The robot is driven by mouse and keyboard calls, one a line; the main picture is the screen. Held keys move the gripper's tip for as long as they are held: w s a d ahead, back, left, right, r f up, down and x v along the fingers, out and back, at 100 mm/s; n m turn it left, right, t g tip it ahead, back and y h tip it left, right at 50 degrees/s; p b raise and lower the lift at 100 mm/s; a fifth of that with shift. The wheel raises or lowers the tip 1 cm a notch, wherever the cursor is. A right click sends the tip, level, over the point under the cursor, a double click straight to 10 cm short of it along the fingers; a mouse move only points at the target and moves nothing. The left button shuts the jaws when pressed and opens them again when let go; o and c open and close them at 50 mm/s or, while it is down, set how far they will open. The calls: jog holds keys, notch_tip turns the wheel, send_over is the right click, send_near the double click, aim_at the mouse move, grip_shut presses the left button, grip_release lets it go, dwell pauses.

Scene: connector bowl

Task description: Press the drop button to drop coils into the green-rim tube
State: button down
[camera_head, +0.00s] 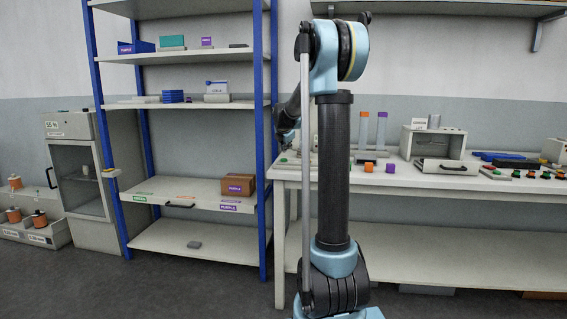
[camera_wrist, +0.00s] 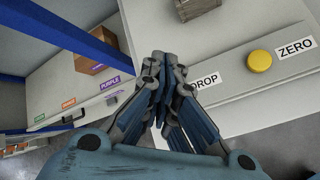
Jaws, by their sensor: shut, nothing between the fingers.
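In the wrist view my gripper (camera_wrist: 161,58) is shut and empty, its fingertips left of the DROP label (camera_wrist: 206,80) over the white panel. The drop button is not visible there; my fingers may hide it. A yellow button (camera_wrist: 259,61) sits by the ZERO label (camera_wrist: 295,46). In the head view my gripper (camera_head: 286,143) is small and dark, above the left end of the workbench, near a small green spot (camera_head: 284,160). An orange-rim tube (camera_head: 364,128) and a purple-rim tube (camera_head: 382,130) stand on the bench. I cannot make out a green-rim tube or any coils.
A blue-post shelf (camera_head: 264,120) stands left of the workbench (camera_head: 428,178), with a cardboard box (camera_head: 238,184) on it. The box shows in the wrist view (camera_wrist: 88,55) too. My arm hides part of the bench.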

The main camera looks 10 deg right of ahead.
jog(key=shift+r, duration=1.65)
jog(key=s+f+m+g, duration=0.15)
jog(key=s+m, duration=0.25)
jog(key=s, duration=0.6)
jog(key=s+d+f+m+g, duration=0.1)
jog(key=s+f+m, duration=0.25)
jog(key=s, duration=0.65)
jog(key=s+f+m+g, duration=0.15)
jog(key=s+m, duration=0.35)
jog(key=s, duration=0.5)
jog(key=s+f+m+g+y, duration=0.1)
jog(key=s+f+m, duration=0.5)
jog(key=s, duration=0.7)
jog(key=s+a+f+m+g+y, duration=0.1)
jog(key=s+f+m, duration=0.5)
jog(key=s+f, duration=0.5)
jog(key=shift+s+a+f+g, duration=0.15)
jog(key=shift+s+a+g, duration=0.2)
jog(key=shift+s, duration=0.75)
